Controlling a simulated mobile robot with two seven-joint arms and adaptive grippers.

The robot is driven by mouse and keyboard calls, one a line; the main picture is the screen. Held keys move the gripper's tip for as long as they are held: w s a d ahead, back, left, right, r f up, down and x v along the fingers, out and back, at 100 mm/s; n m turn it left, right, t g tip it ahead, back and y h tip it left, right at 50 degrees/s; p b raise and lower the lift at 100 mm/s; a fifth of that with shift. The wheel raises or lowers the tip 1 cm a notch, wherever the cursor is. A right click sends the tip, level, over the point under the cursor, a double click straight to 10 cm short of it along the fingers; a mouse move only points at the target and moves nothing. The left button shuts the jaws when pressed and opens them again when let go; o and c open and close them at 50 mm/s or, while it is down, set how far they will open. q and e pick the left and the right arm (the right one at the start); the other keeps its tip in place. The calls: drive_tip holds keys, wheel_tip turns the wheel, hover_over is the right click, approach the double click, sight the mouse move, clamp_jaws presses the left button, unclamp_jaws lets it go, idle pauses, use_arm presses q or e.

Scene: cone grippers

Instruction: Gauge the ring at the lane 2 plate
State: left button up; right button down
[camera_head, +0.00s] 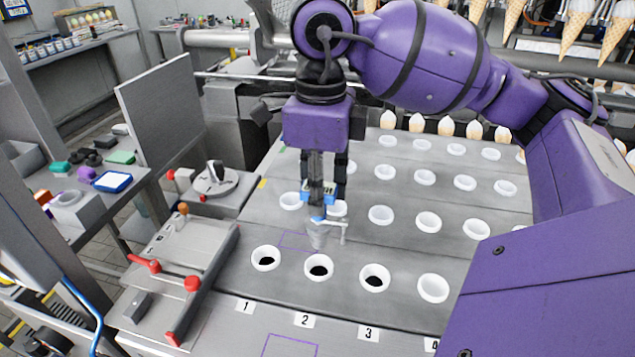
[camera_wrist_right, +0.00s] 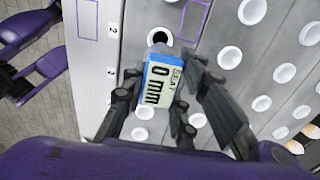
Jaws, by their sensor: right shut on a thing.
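My right gripper (camera_head: 322,190) is shut on a gauge (camera_head: 318,232) with a blue body and a grey tapered tip pointing down. That ring is white with a dark hole, behind the "2" label (camera_head: 304,320). In the wrist view a ring with a dark hole (camera_wrist_right: 158,37) shows beside the gauge, partly hidden by it. My left gripper is not in view.
Rings with dark holes stand in lane 1 (camera_head: 265,258) and lane 3 (camera_head: 374,277); more white rings fill the rows behind. A fixture with red knobs (camera_head: 180,262) stands left of the lanes. Cones (camera_head: 445,126) line the back. A grey panel (camera_head: 160,113) stands upright at left.

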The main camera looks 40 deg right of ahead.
sight(320, 226)
drive_tip(key=shift+f+b, duration=0.7)
drive_tip(key=shift+f, duration=0.85)
drive_tip(key=shift+f+b, duration=0.7)
drive_tip(key=shift+f, duration=0.6)
wheel_tip(320, 226, down, 2)
drive_tip(key=shift+b, duration=0.6)
drive_tip(key=shift+f+b, duration=0.95)
drive_tip(key=shift+f, duration=0.45)
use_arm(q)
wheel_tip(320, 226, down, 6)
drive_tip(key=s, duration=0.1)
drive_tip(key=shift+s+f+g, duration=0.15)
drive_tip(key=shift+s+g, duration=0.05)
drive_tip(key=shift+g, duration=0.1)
use_arm(e)
drive_tip(key=shift+f, duration=0.15)
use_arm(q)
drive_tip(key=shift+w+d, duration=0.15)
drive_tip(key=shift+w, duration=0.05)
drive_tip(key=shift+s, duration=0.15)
use_arm(e)
drive_tip(key=c, duration=1.7)
unclamp_jaws()
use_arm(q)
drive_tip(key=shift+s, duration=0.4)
use_arm(e)
drive_tip(key=o, duration=0.4)
